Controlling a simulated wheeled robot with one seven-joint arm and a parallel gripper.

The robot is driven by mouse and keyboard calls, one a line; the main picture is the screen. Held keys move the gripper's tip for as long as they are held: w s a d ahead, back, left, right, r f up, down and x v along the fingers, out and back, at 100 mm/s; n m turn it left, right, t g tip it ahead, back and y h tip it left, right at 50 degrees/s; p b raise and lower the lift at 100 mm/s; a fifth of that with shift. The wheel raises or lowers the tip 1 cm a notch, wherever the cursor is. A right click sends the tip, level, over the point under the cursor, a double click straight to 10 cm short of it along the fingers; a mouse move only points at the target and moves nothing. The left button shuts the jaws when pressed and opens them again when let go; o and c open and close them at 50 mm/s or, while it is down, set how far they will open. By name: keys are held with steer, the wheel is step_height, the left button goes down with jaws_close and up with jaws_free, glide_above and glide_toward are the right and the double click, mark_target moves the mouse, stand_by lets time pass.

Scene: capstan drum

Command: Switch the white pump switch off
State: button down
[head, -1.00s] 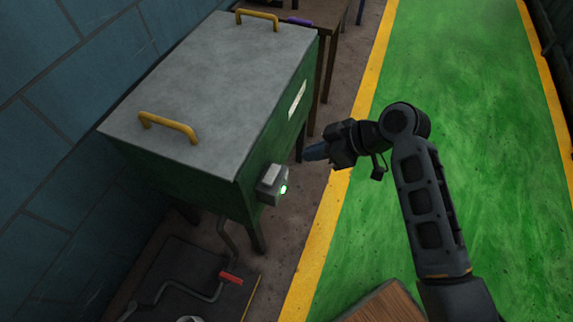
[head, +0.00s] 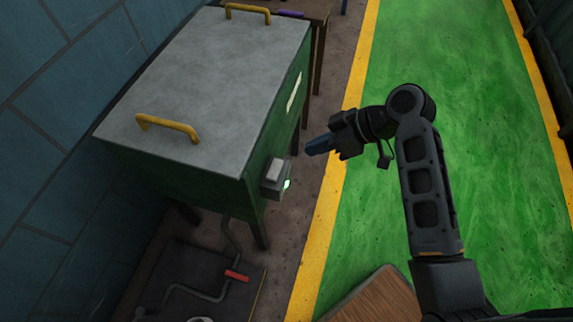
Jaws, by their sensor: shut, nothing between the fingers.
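The white pump switch (head: 273,171) is a pale rocker on a small grey box (head: 279,189) at the near right corner of a green tank. My gripper (head: 310,149) is shut and empty. It appears to the right of and a little above the switch in the head view, pointing left, with a visible gap between them. The distance in depth is hard to tell.
The green tank (head: 210,195) has a grey lid (head: 215,85) with two yellow handles (head: 168,127). A pipe with a red lever (head: 236,276) runs below. A wooden table (head: 318,50) stands behind. A wooden surface (head: 375,300) is at the bottom. The green floor (head: 460,80) is clear.

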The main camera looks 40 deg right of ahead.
glide_above(277, 175)
steer(key=s+d, duration=0.1)
steer(key=d, duration=0.1)
step_height(277, 175, down, 6)
step_height(277, 175, down, 4)
steer(key=shift+a+r, duration=0.1)
steer(key=shift+a, duration=0.05)
steer(key=shift+s+a+f, duration=0.1)
steer(key=shift+f, duration=0.45)
steer(key=shift+s+a+f+h+b, duration=0.2)
steer(key=shift+a+f+h+b, duration=0.2)
steer(key=shift+f+b, duration=0.15)
steer(key=shift+d+r+n+t, duration=0.1)
steer(key=shift+n+t, duration=0.2)
steer(key=shift+d, duration=0.1)
